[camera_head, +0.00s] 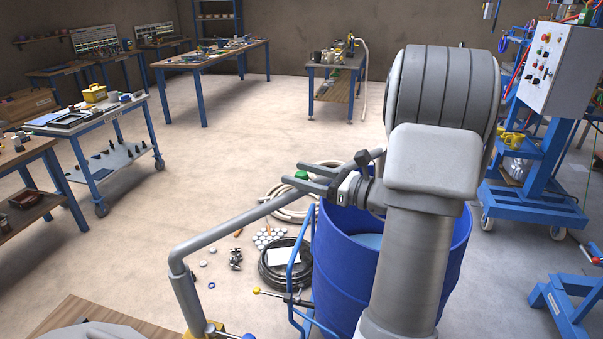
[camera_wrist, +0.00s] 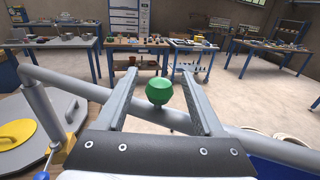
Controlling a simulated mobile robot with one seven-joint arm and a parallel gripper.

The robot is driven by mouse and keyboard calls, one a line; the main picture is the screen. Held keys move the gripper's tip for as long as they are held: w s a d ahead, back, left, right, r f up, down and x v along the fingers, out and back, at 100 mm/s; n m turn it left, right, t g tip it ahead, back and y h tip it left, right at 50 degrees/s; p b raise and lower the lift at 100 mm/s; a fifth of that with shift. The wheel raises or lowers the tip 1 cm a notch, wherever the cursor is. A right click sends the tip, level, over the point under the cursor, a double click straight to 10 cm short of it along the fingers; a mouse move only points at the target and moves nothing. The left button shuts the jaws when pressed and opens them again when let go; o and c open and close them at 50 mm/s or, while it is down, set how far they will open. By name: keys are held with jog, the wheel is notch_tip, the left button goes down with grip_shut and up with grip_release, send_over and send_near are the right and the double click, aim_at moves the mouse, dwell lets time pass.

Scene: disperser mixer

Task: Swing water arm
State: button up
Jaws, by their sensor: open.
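The water arm (camera_head: 235,221) is a grey pipe that rises from a post at the lower left and bends toward the blue drum (camera_head: 330,250). It crosses the wrist view as a grey bar (camera_wrist: 90,92). A green knob (camera_wrist: 158,91) appears on top of this pipe and also shows in the head view (camera_head: 301,175).
The drum stands beside my arm, with a blue frame (camera_head: 293,275) at its left. A coiled black hose (camera_head: 272,272) and small parts lie on the floor. A control cabinet (camera_head: 553,70) is at the right. Open floor lies behind the pipe.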

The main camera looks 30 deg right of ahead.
grip_shut()
dwell(0.4)
dwell(1.1)
